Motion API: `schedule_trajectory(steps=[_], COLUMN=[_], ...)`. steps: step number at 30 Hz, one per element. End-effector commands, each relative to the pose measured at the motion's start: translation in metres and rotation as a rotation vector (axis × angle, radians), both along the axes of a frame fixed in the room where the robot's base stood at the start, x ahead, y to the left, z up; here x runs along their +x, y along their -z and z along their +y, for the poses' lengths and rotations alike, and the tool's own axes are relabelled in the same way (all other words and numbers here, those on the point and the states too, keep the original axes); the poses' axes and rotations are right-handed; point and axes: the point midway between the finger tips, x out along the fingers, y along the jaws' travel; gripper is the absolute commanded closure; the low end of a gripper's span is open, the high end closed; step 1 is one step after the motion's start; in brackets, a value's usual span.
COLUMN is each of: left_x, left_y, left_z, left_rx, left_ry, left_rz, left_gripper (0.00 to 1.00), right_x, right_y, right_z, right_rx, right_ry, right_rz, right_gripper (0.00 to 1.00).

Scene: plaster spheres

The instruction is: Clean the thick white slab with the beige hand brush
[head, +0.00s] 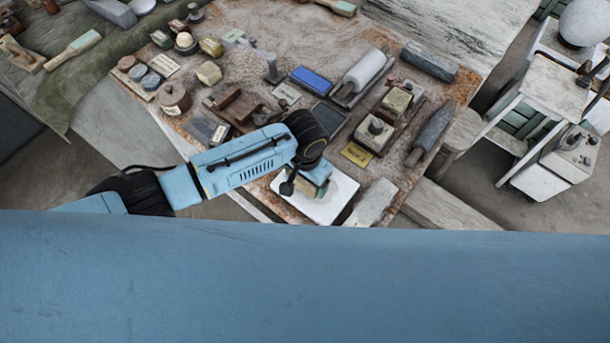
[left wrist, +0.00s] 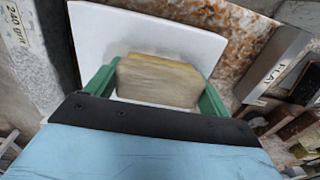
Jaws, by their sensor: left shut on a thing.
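The thick white slab (head: 339,201) lies near the front edge of the worktable, partly hidden under my left arm. It also shows in the left wrist view (left wrist: 140,38) as a pale flat board behind the fingers. My left gripper (left wrist: 158,88) has its green fingers shut on the beige hand brush (left wrist: 158,82), one finger on each side. The brush is over the slab; I cannot tell whether it touches the slab. In the head view my left gripper (head: 308,190) is over the slab, and the wrist hides most of the brush. My right gripper is not in view.
The brown stained worktable is crowded. A blue block (head: 311,80), a dark roller (head: 433,130), a yellow card (head: 357,154) and a pale stone block (head: 373,203) lie around the slab. A grey block labelled FLAT (left wrist: 272,66) shows right of the slab in the wrist view.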

Motion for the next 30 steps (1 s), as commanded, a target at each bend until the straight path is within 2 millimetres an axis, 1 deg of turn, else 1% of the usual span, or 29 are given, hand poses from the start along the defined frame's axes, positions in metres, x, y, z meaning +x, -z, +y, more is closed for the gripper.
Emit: schedule_trajectory(steps=[6, 13, 21, 30], left_x=[-0.01, -0.014, -0.024, -0.023], left_y=[-0.002, -0.001, -0.001, 0.0], left_z=[-0.013, -0.019, -0.032, -0.031], left_rx=[0.0, -0.002, 0.0, 0.001], left_ry=[0.001, 0.001, 0.001, 0.0], left_rz=[0.001, 0.001, 0.001, 0.001], left_gripper=[0.37, 0.37, 0.37, 0.37], right_x=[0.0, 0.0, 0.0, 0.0], right_y=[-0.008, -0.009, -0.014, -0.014], right_z=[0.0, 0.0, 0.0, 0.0], right_rx=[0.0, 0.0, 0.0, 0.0], right_ry=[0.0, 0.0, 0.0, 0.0], right_rz=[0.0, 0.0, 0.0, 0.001], right_gripper=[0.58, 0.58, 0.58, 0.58])
